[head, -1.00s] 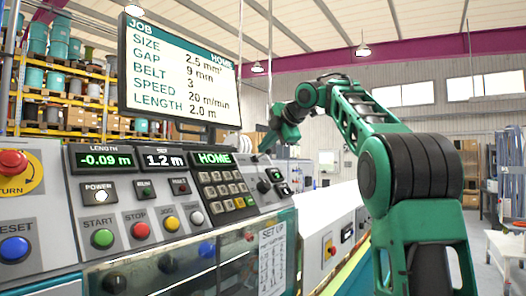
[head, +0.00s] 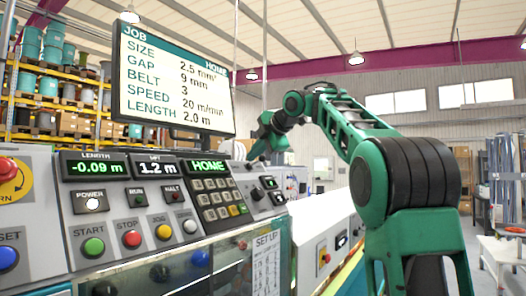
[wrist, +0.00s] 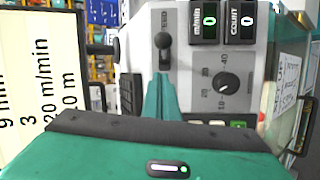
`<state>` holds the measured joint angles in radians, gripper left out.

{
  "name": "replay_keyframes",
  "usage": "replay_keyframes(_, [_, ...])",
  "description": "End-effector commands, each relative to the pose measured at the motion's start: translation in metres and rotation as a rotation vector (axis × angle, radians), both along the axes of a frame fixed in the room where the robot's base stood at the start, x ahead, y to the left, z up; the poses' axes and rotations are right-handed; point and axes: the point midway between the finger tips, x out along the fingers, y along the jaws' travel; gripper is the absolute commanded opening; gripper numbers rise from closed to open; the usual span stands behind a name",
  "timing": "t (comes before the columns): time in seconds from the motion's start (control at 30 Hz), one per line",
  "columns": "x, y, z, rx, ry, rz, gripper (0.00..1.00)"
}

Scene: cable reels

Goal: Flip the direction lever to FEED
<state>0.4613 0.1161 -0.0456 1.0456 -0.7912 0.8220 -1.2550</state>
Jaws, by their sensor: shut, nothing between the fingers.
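The direction lever (wrist: 164,52) shows in the wrist view as a black handle on the grey console panel. The letters "EED" are readable by its upper end in the picture; the rest of that word is hidden or unclear. My gripper (wrist: 161,82) is shut and empty, its green fingers pointing at the lever's lower end in the picture. The tips look very close to the lever; I cannot tell whether they touch. In the head view my gripper (head: 254,154) is at the console's far right end, and I cannot make out the lever there.
A speed dial (wrist: 227,82) and two displays reading 0 (wrist: 209,20) lie right of the lever in the wrist view. The job screen (head: 172,78) stands above the console. Start (head: 93,246) and stop (head: 131,239) buttons sit at the front left.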

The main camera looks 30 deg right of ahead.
Motion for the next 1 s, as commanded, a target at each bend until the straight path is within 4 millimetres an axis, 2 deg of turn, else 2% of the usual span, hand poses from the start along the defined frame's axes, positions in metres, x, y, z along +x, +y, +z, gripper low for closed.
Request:
replay_keyframes(0.27, [-0.011,0.026,0.01,0.0,-0.001,-0.002,0.0])
replay_keyframes(1.0, [-0.042,-0.041,0.038,-0.001,0.0,-0.016,0.0])
